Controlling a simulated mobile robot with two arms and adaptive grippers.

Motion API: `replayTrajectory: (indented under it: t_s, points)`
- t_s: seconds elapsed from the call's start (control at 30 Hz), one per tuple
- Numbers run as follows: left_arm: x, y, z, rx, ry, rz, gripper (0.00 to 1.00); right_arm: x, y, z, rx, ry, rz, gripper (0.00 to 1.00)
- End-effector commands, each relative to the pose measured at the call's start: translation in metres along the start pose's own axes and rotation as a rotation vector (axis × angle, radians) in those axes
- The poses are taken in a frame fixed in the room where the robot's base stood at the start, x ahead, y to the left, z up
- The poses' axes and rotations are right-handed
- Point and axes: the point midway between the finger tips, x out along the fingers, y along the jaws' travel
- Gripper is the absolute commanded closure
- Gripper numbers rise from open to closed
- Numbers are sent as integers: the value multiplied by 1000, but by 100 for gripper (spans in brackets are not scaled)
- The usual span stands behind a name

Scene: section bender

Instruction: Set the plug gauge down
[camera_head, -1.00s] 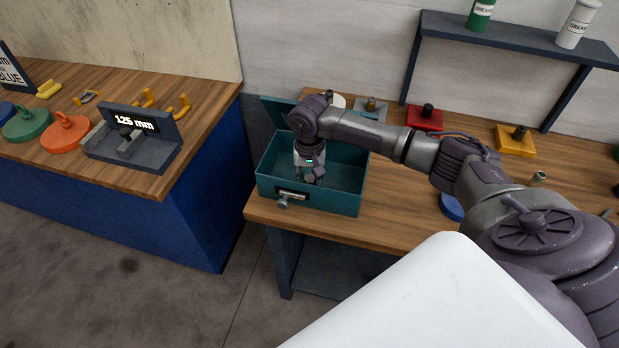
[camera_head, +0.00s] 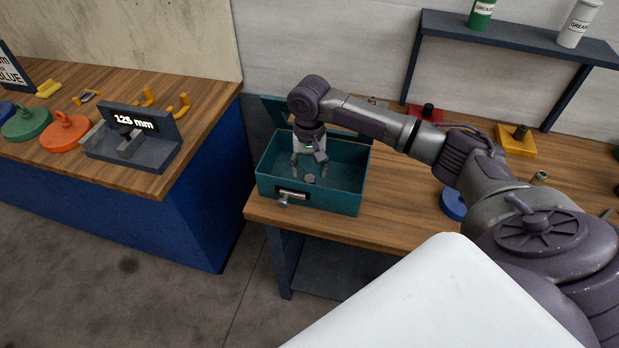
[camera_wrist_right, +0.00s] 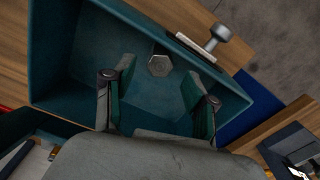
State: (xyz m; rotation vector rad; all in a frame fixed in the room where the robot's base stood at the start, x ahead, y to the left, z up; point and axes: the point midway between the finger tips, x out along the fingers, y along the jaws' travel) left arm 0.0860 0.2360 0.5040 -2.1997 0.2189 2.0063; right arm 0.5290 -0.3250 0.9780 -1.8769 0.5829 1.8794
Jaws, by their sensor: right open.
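The likely plug gauge (camera_head: 310,178) is a small grey piece with a many-sided end. It is inside the teal open box (camera_head: 335,201), on its floor as far as I can tell. It also shows in the right wrist view (camera_wrist_right: 159,66), close to the wall with the handle. My right gripper (camera_head: 309,167) is open above it. In the right wrist view the two fingers (camera_wrist_right: 160,90) stand wide apart with nothing between them, and the grey piece lies beyond their tips. My left gripper is not in view.
The box has a metal handle (camera_head: 288,196) in front and stands near the left end of the wooden bench (camera_head: 400,222). A blue disc (camera_head: 453,203), a red block (camera_head: 425,113) and a yellow block (camera_head: 515,141) are on the right. A gauge stand marked 125 mm (camera_head: 133,143) is on the left bench.

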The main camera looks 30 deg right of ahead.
Motion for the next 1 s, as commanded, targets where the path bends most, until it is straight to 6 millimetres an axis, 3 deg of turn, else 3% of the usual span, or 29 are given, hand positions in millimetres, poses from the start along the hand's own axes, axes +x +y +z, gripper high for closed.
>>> replayTrajectory:
  t_s: [0.2,0.4,1.0]
  points:
    - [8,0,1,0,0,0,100,-46,-1,-1,0,4,-3,44]
    - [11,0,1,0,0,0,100,-73,-1,0,0,1,-2,44]
    - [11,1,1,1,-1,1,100,-79,0,0,0,-1,0,44]
